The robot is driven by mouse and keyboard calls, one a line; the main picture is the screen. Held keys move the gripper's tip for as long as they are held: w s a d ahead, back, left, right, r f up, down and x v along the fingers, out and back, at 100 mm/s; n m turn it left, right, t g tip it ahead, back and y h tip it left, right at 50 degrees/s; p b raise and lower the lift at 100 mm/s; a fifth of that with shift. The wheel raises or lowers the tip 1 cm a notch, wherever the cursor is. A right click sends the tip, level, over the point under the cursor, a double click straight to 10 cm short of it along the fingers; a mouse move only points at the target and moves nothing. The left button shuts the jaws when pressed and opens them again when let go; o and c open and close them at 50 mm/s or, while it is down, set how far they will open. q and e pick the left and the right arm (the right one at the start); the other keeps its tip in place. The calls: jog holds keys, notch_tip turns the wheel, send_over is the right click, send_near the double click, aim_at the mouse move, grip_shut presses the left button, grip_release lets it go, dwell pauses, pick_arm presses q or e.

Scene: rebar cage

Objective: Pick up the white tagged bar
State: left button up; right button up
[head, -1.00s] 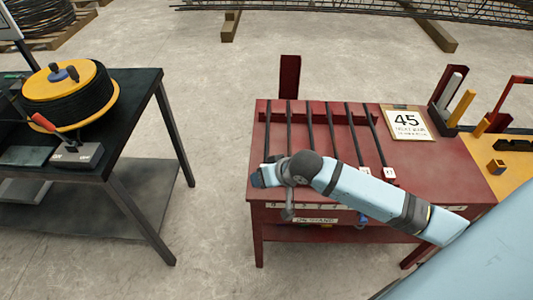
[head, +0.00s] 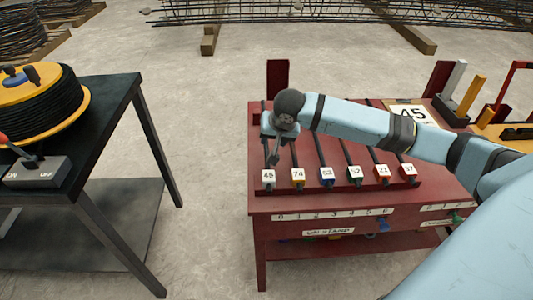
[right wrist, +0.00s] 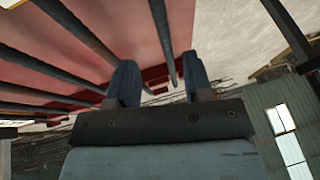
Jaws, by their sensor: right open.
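The white tagged bar (head: 267,159) is the leftmost of several dark bars on the red table. Its white tag (head: 268,176), marked 45, faces the front edge. My right gripper (head: 277,152) is over the left end of the row, close to this bar, and hides part of it. In the right wrist view its two blue fingers (right wrist: 160,82) are apart. A dark bar (right wrist: 163,45) shows between them, nearer the right finger. I cannot tell whether the fingers touch it. My left gripper is not in view.
A dark bench (head: 105,105) with a yellow reel (head: 45,100) is at left. Floor between is clear.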

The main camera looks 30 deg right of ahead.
aim_at(267, 147)
jog(key=shift+a+b+x, duration=0.15)
jog(key=shift+b+x, duration=0.3)
jog(key=shift+x, duration=1.15)
jog(key=shift+a+b+x, duration=0.1)
jog(key=shift+b+x, duration=0.35)
jog(key=shift+x, duration=1.1)
jog(key=shift+r, duration=0.15)
grip_shut()
